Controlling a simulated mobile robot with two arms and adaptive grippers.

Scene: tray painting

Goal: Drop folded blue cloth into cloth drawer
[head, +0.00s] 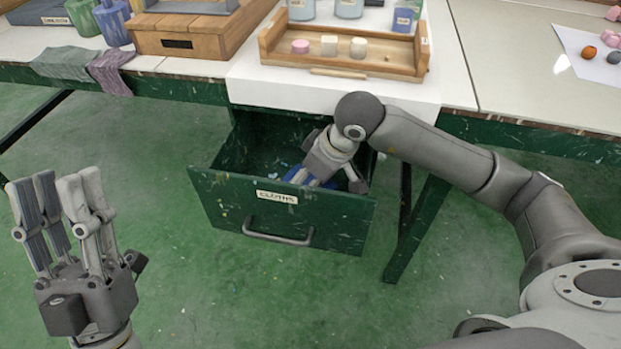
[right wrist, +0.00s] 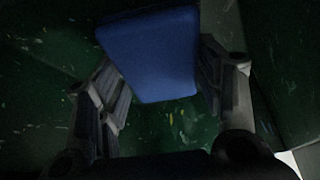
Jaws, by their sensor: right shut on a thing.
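The green cloth drawer (head: 225,199), labelled CLOTHS, stands pulled open under the table. My right gripper (head: 322,183) reaches down inside it, at its right part. The folded blue cloth (head: 297,175) shows only in small part in the head view, at the fingers. In the right wrist view the blue cloth (right wrist: 150,55) is held between the fingers of my right gripper (right wrist: 160,85), with the dark green drawer inside around it. My left gripper (head: 59,195) is open and empty, above the floor at the left, away from the drawer.
A wooden tray (head: 340,67) with small pale and pink blocks sits on the white table top above the drawer. Grey-green and mauve cloths (head: 111,74) hang over the table edge at the left. A green table leg (head: 416,230) stands right of the drawer.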

